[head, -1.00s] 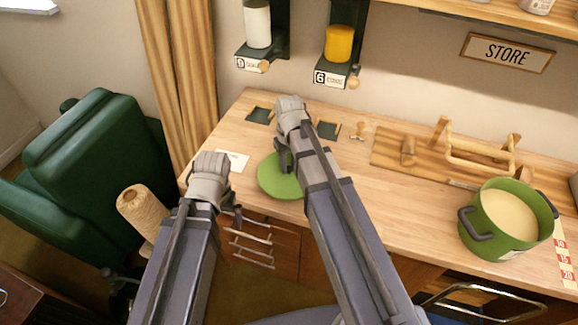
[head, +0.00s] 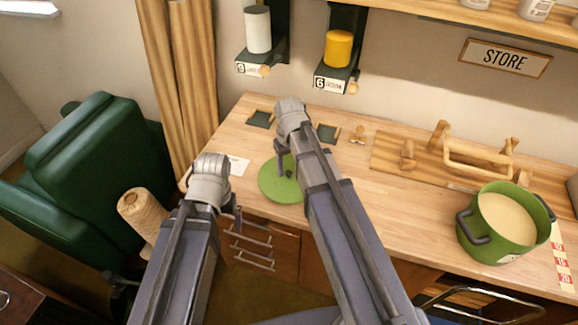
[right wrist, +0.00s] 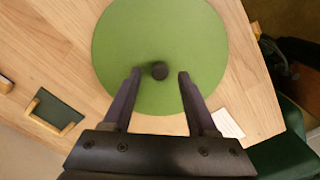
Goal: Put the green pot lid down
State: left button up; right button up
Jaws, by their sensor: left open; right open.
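The green pot lid (head: 270,188) lies flat on the wooden table near its front left edge. In the right wrist view the lid (right wrist: 160,30) is a green disc with a small dark knob (right wrist: 159,71). My right gripper (right wrist: 157,76) is open, with one finger on each side of the knob and a gap to both. In the head view my right gripper (head: 287,172) is over the lid, partly hidden by its own arm. My left gripper (head: 236,216) hangs near the table's front edge, left of the lid. The green pot (head: 488,243) stands uncovered at the right, with pale contents.
A white card (head: 238,164) lies left of the lid. Small dark trays (head: 327,133) lie behind it. A wooden rack (head: 475,160) stands at the back right. The table between the lid and pot is mostly clear.

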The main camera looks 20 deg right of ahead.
aim_at(289, 172)
notch_tip(289, 172, up, 11)
jog(key=p, duration=1)
jog(key=s+a+n+h, duration=0.1)
jog(key=s+a, duration=0.9)
jog(key=s, duration=0.4)
jog(key=shift+s+a, duration=0.15)
jog(key=shift+a, duration=0.1)
notch_tip(289, 172, down, 8)
jog(key=b, duration=0.7)
jog(key=shift+n+b, duration=0.3)
jog(key=shift+b, duration=0.1)
